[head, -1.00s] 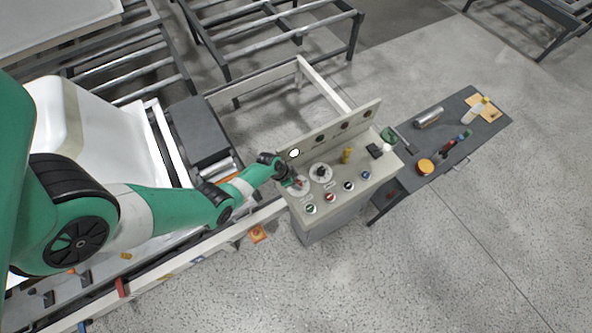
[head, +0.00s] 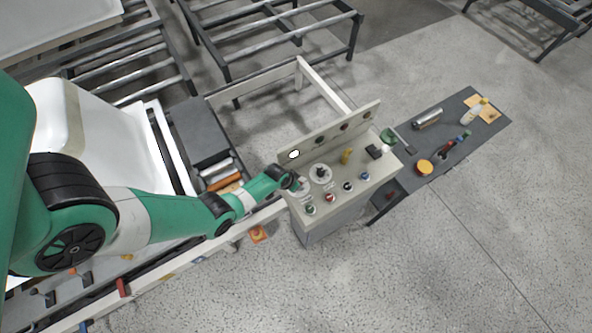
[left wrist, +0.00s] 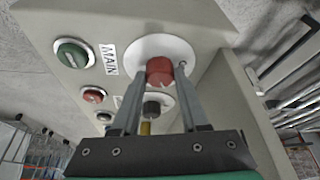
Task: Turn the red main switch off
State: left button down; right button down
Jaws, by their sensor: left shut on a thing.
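The red main switch (left wrist: 159,71) is a round red knob on a white disc (left wrist: 180,48), beside a label reading MAIN (left wrist: 109,59) in the left wrist view. My left gripper (left wrist: 159,80) has one finger on each side of the red knob and is shut on it. In the head view my left gripper (head: 294,183) is at the left end of the control panel (head: 340,187) and covers most of the switch. The knob's exact angle is hard to tell. My right gripper does not show.
A second dark knob (head: 321,173) on a white disc sits close to the right. Green (head: 310,210), red (head: 330,197) and other buttons line the panel's front edge. An upright back plate (head: 330,134) rises behind. A dark table (head: 480,134) with loose items stands at right.

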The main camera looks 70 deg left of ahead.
pick_arm(q)
jog(key=n+y, duration=0.1)
jog(key=n, duration=0.1)
jog(key=shift+w+d+f+n+g+b, duration=0.1)
jog(key=shift+n+g+b, duration=0.2)
jog(key=shift+n, duration=0.1)
jog(key=n+g+y+b, duration=0.1)
jog(key=n, duration=0.2)
jog(key=shift+w+d+n, duration=0.1)
jog(key=shift+n, duration=0.2)
jog(key=n+g, duration=0.1)
jog(key=n, duration=0.2)
jog(key=shift+w, duration=0.1)
jog(key=shift+n+g, duration=0.8)
jog(key=shift+n, duration=0.9)
jog(key=shift+c, duration=2.1)
grip_release()
jog(key=shift+r, duration=0.2)
